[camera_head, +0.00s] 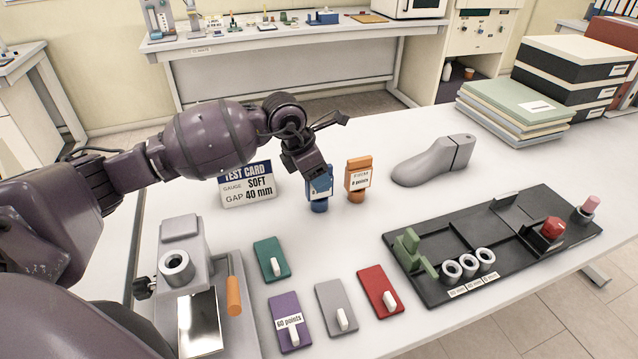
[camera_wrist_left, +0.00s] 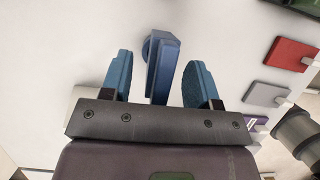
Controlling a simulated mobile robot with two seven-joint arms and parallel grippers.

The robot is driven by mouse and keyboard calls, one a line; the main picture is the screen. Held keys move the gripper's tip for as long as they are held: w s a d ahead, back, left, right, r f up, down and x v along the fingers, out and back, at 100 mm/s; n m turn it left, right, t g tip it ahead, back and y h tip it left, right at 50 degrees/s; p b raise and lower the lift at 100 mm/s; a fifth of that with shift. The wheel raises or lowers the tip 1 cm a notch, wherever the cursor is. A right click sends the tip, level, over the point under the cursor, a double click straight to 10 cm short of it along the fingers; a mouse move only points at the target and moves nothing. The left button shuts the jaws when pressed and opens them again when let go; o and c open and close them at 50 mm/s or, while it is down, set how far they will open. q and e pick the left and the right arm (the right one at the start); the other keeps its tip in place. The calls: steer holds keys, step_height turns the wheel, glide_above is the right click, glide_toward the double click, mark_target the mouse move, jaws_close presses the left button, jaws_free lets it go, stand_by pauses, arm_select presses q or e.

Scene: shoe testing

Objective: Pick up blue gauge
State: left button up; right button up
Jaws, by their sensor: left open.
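The blue gauge (camera_head: 319,204) stands upright on the white table, left of the orange gauge (camera_head: 357,176). My left gripper (camera_head: 320,184) is right above and in front of it and covers part of its upper body. In the left wrist view the blue gauge (camera_wrist_left: 162,62) shows between and beyond the two blue fingertips of the left gripper (camera_wrist_left: 163,82). The fingers are apart, with a gap to the gauge on each side. My right gripper does not show in either view.
A grey shoe last (camera_head: 432,163) lies to the right. Coloured blocks, including a red one (camera_head: 378,290), and a black fixture tray (camera_head: 510,200) are nearer the front. A grey device (camera_head: 183,245) stands front left.

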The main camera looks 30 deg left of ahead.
arm_select(q)
steer(key=shift+w+d+f, duration=0.2)
steer(key=shift+f, duration=0.4)
jaws_close()
